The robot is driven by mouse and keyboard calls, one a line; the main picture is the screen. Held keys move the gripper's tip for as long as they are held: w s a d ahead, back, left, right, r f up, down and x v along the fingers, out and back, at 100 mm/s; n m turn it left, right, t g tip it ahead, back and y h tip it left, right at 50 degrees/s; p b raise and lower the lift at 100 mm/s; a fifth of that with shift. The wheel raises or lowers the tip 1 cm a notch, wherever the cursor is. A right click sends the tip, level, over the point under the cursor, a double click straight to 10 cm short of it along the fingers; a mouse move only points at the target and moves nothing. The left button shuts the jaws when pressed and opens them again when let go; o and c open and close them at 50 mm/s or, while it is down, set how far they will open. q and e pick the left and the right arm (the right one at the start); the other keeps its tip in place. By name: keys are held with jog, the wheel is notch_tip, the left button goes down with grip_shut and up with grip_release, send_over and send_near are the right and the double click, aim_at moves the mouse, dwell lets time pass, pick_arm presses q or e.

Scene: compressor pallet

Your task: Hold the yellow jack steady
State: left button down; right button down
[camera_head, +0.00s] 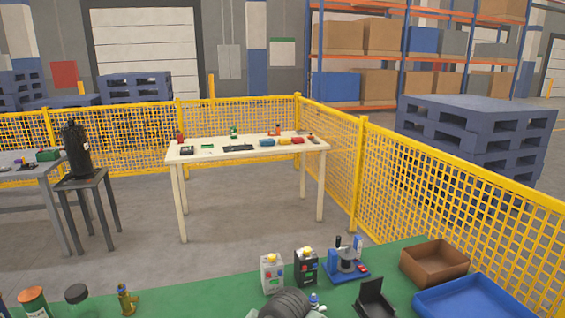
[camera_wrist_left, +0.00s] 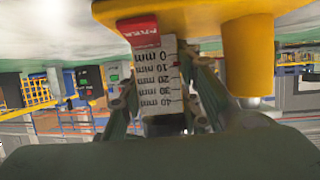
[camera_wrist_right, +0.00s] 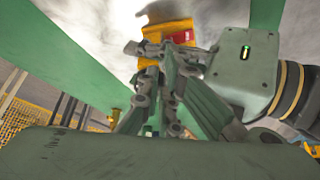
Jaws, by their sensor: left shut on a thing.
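The yellow jack (camera_wrist_left: 262,60) fills the upper part of the left wrist view, with a white millimetre scale and a red label on its narrow post (camera_wrist_left: 152,75). My left gripper (camera_wrist_left: 165,118) is shut on this post, one finger on each side of the scale. In the right wrist view a yellow part with a red patch (camera_wrist_right: 178,38) shows beyond my right gripper (camera_wrist_right: 160,58); it looks like the jack. The right fingertips are close together in front of it. Contact and any gap between them are unclear.
A green table (camera_head: 195,296) in front holds two small boxes with yellow knobs, a blue press (camera_head: 346,262), a brown bin (camera_head: 434,262) and a blue tray (camera_head: 475,300). Yellow mesh fencing (camera_head: 440,180) runs behind. A cream table (camera_head: 240,152) stands beyond open floor.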

jog(key=shift+s+a+r, duration=0.15)
jog(key=shift+s+a, duration=0.05)
jog(key=shift+s, duration=0.2)
jog(key=shift+w+d+r, duration=0.1)
jog(key=shift+d+r, duration=0.1)
jog(key=shift+r, duration=1.3)
jog(key=shift+w+d+r, duration=0.1)
jog(key=shift+d+r, duration=0.05)
jog(key=shift+r, duration=1.3)
jog(key=w+d+f, duration=0.1)
jog(key=w+f, duration=0.2)
jog(key=f, duration=0.3)
jog(key=shift+s+a, duration=0.15)
jog(key=shift+a, duration=0.4)
jog(key=shift+s, duration=0.35)
